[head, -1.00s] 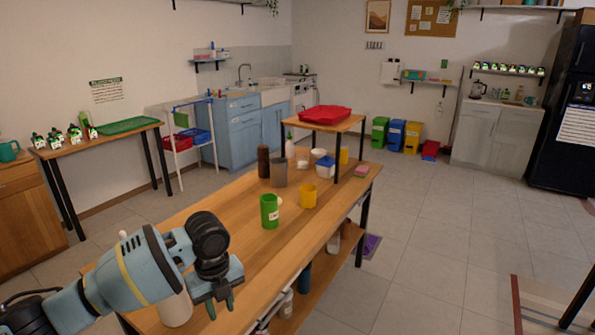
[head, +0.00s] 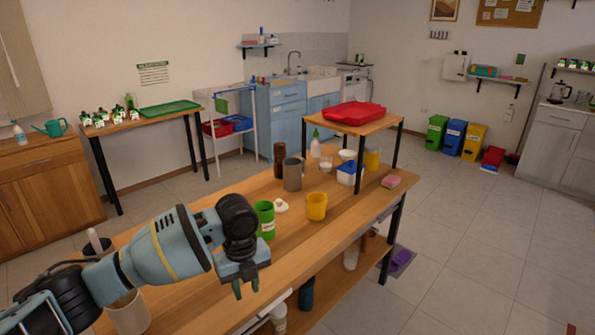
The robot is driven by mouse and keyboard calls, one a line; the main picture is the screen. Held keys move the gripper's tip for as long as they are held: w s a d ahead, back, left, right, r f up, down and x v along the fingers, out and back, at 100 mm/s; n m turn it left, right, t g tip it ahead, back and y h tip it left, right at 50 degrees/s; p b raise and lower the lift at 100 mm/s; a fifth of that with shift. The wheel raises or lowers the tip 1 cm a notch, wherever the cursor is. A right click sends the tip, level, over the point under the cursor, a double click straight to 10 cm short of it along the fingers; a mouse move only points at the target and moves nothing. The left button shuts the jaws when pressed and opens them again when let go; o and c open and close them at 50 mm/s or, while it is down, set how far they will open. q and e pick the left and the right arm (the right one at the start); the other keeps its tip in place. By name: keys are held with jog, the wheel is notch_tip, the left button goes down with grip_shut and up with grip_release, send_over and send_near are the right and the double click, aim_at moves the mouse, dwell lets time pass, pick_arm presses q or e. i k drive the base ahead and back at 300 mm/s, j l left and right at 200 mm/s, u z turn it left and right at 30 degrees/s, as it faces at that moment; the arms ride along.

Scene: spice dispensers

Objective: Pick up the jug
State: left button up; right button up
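A tall grey jug (head: 293,174) stands upright on the long wooden table, beside a dark brown bottle (head: 279,160). A green cup (head: 265,221) and a yellow cup (head: 316,206) stand nearer to me. My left gripper (head: 247,287) hangs over the near part of the table, well short of the grey jug and touching nothing. Its two fingertips are apart with nothing between them. My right gripper is out of the picture.
A raised wooden shelf (head: 359,124) with a red tray (head: 353,113) stands at the table's far end. A white lid (head: 281,207) lies by the green cup. A light cylindrical container (head: 128,314) stands under my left arm. Open floor lies to the right.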

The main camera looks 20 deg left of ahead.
aim_at(293, 169)
jog(key=i+l+u, duration=0.25)
jog(key=i+l, duration=0.5)
jog(key=i, duration=0.15)
jog(key=i+l+u, duration=0.1)
jog(key=i, duration=0.3)
jog(key=i+l+u, duration=0.15)
jog(key=i, duration=0.25)
jog(key=i+l+u, duration=0.1)
jog(key=i+l, duration=0.15)
jog(key=i, duration=0.15)
jog(key=i+j, duration=0.15)
jog(key=i, duration=0.25)
jog(key=i+j, duration=0.2)
jog(key=i, duration=0.2)
